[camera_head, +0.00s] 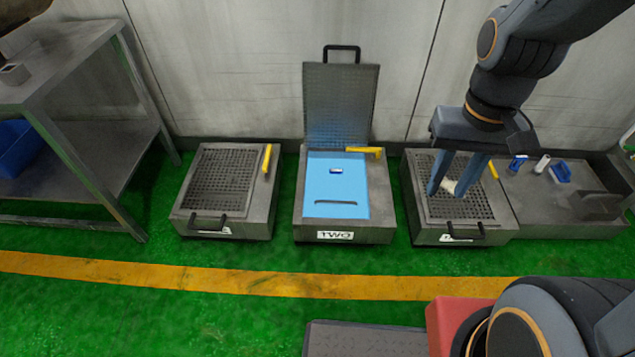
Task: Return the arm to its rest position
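My gripper (447,190) points down over the right drum box (416,212), with its two blue-grey fingers apart. A small whitish patch shows between the fingertips against the grated lid; I cannot tell what it is or whether it touches them. My arm (515,60) comes in from the top right. The right box's grated lid (475,204) is down, and a yellow handle (493,169) lies at its right edge.
The middle box (335,236), labelled TWO, has its lid (340,98) raised and a small blue-and-white item (336,170) inside. The left box (220,190) is closed. A metal table (75,150) stands left. A grey tray (540,205) with small items stands right.

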